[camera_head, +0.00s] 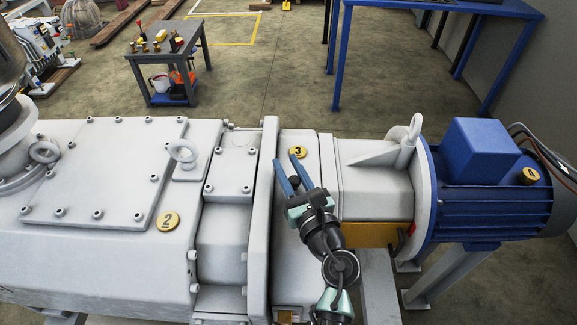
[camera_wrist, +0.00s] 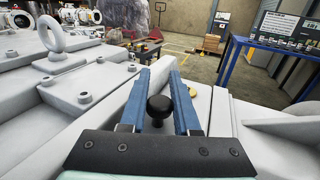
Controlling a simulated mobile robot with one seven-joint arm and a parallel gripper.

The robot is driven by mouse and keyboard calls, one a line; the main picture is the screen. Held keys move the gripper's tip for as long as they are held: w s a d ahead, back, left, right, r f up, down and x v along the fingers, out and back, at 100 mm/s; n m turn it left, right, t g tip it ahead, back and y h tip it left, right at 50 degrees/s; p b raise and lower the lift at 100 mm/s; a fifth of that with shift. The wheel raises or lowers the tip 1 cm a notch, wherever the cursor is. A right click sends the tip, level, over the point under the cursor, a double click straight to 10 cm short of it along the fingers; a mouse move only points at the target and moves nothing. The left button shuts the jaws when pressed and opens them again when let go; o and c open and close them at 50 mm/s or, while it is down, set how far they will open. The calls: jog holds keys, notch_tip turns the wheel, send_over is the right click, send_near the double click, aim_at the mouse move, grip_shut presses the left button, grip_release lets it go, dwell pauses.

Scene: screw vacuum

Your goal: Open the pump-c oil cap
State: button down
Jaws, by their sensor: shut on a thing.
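My gripper (camera_head: 287,159) reaches over the pale grey pump housing (camera_head: 230,220), beside the yellow disc marked 3 (camera_head: 298,152). In the wrist view, the two long blue fingers of my gripper (camera_wrist: 160,72) stand on either side of a black round-topped cap (camera_wrist: 158,108). My gripper is shut on this black cap, well behind the fingertips. The cap looks upright on the housing; its lower part and thread are hidden. No pump-c label is readable.
A lifting eye (camera_head: 183,153) and yellow disc 2 (camera_head: 167,221) stand left on the housing. A blue motor (camera_head: 490,190) with disc 4 (camera_head: 529,175) is at right. Behind are a small grey table (camera_head: 160,65) and a blue-legged table (camera_head: 440,8), with open floor between.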

jog(key=m, duration=0.1)
jog(key=d+r+m+t+b, duration=0.1)
jog(key=m, duration=0.2)
jog(key=shift+d+r+t+b, duration=0.3)
jog(key=m, duration=0.2)
jog(key=d+m+t+b, duration=0.1)
jog(key=m, duration=0.1)
jog(key=d+r+m+t+h+b, duration=0.1)
jog(key=shift+d+m, duration=0.15)
jog(key=shift+m, duration=0.25)
jog(key=m, duration=0.1)
jog(key=d+m+t+h+b, duration=0.1)
jog(key=m, duration=0.1)
jog(key=d+m, duration=0.1)
jog(key=shift+m+h+b, duration=0.3)
jog(key=shift+m, duration=0.1)
jog(key=shift+d+f+m+t+h+b, duration=0.15)
jog(key=shift+d+m+h+b, duration=0.35)
jog(key=shift+m, duration=0.55)
jog(key=shift+d+m+t+h+b, duration=0.25)
jog(key=shift+m+h, duration=0.4)
jog(key=shift+m, duration=0.35)
jog(key=shift+d+f+m+t+h+b, duration=0.15)
jog(key=shift+d+m+h+b, duration=0.3)
jog(key=shift+m, duration=0.6)
jog(key=shift+a+r, duration=0.1)
jog(key=shift+a, duration=0.05)
jog(key=c, duration=0.6)
grip_release()
jog(key=shift+c, duration=0.2)
